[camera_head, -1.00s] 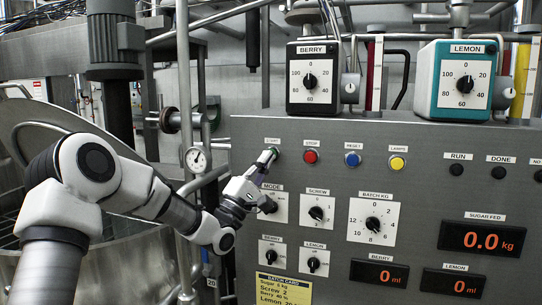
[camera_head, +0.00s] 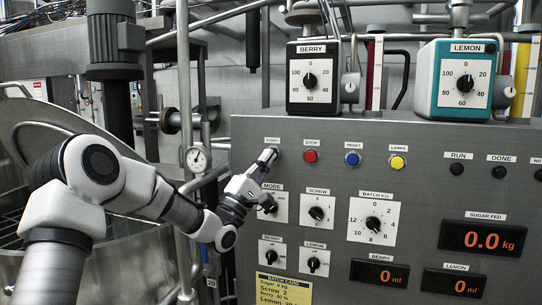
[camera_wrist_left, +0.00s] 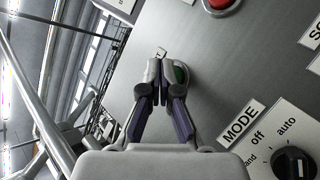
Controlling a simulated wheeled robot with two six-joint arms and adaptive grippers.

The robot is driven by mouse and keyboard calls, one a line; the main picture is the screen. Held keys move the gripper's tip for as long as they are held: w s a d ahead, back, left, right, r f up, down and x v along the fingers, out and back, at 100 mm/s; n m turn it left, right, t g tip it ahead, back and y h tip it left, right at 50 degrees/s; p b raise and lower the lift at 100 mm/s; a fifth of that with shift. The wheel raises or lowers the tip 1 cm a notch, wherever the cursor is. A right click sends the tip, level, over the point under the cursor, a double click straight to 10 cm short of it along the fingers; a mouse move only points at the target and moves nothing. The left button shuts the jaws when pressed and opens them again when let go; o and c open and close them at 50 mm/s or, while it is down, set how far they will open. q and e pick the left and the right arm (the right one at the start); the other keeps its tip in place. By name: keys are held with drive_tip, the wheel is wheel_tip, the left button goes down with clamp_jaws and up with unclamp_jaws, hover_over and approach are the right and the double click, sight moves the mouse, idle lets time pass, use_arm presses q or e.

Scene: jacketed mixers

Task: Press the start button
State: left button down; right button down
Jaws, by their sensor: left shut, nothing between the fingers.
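The start button is green and sits on the grey control panel under a START label. In the head view it is mostly hidden behind my left gripper (camera_head: 266,160). In the left wrist view the green start button (camera_wrist_left: 181,74) shows just beside and behind the fingertips. My left gripper (camera_wrist_left: 160,72) is shut and empty, its tips at the button. I cannot tell whether they touch or press it. My right gripper is not in view.
A red stop button (camera_head: 311,156), blue reset button (camera_head: 352,159) and yellow lamps button (camera_head: 397,163) sit to the right. The mode knob (camera_head: 268,205) is just below my gripper. A pressure gauge (camera_head: 197,158) and pipes stand to the left.

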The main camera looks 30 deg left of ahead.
use_arm(q)
drive_tip(key=shift+w+a, duration=0.1)
drive_tip(key=shift+w, duration=0.3)
idle(0.5)
drive_tip(key=shift+s, duration=0.15)
drive_tip(key=shift+s+d+b, duration=0.2)
drive_tip(key=shift+s+b, duration=0.3)
drive_tip(key=shift+s, duration=0.15)
drive_tip(key=shift+h, duration=0.3)
drive_tip(key=s, duration=0.2)
drive_tip(key=s+d+b, duration=0.1)
drive_tip(key=s, duration=0.2)
drive_tip(key=shift+w, duration=0.1)
idle(0.5)
